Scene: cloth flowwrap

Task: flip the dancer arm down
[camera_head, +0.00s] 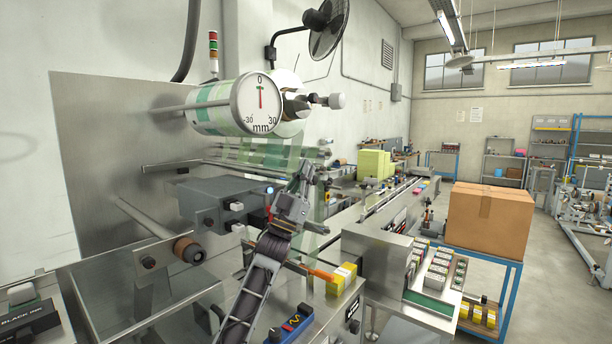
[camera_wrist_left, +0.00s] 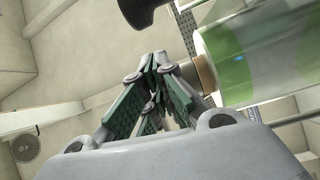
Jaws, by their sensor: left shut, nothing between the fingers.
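My left gripper (camera_head: 306,172) is raised below the film roll, its fingers pointing up. In the left wrist view its fingers (camera_wrist_left: 157,65) are together, with nothing between them. The green-and-white film roll (camera_head: 208,107) is above and to the left of the gripper in the head view, and at the right in the wrist view (camera_wrist_left: 262,55). Translucent green film (camera_head: 262,158) runs down from it behind the gripper. I cannot tell for sure which bar is the dancer arm; rollers behind the gripper are partly hidden. My right gripper is not in view.
A grey box (camera_head: 222,200) and a thick roller (camera_head: 185,246) project at left. A cardboard box (camera_head: 489,216) stands farther right.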

